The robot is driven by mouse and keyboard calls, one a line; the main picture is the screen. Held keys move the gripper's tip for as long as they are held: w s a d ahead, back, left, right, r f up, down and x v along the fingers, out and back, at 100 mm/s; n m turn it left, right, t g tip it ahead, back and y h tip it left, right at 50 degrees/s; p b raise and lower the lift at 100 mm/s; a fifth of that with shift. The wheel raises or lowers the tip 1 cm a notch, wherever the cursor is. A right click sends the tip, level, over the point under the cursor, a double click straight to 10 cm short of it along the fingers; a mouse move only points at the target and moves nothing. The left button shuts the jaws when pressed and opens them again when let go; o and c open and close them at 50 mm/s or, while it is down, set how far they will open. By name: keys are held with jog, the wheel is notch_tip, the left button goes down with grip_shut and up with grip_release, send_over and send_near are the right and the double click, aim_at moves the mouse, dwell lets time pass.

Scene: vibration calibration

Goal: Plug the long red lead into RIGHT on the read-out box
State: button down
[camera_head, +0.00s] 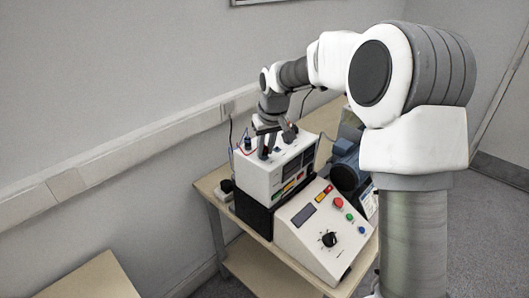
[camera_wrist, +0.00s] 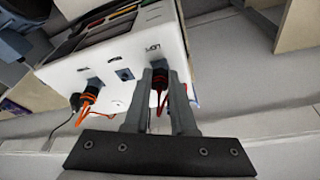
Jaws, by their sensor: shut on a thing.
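The read-out box (camera_head: 283,176) is white and stands on a black block on the bench in the head view. Its socket face also shows in the wrist view (camera_wrist: 140,50). In the wrist view my gripper (camera_wrist: 160,82) is shut on the black plug of the red lead (camera_wrist: 161,102), against the face under a small blurred label that seems to start with "L". The fingers hide the plug's tip, so I cannot tell how deep it sits.
An orange lead (camera_wrist: 88,97) is plugged in further left, with a black cable beside it. A sloped console (camera_head: 325,232) with a knob and buttons stands in front of the box. A dark blue machine (camera_head: 345,160) is to the right. The wall is close behind.

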jog(key=shift+d+n+y+p, duration=0.1)
jog(key=shift+n+y+p, duration=0.45)
jog(key=shift+n, duration=0.75)
jog(key=shift+w+d+n+g+y+p, duration=0.1)
jog(key=shift+n+g+y+p, duration=0.2)
jog(key=shift+n+p, duration=0.75)
jog(key=shift+w+n+g+y+p, duration=0.1)
jog(key=shift+n+g+p, duration=0.45)
jog(key=shift+n, duration=0.8)
jog(key=shift+n+g+p, duration=0.35)
jog(key=shift+n+p, duration=1)
jog(key=shift+n, duration=0.55)
jog(key=shift+w+n+g+p, duration=0.15)
jog(key=shift+n+g+p, duration=0.35)
jog(key=shift+n+p, duration=0.85)
jog(key=shift+r+n, duration=0.35)
jog(key=shift+r, duration=0.4)
dwell(0.3)
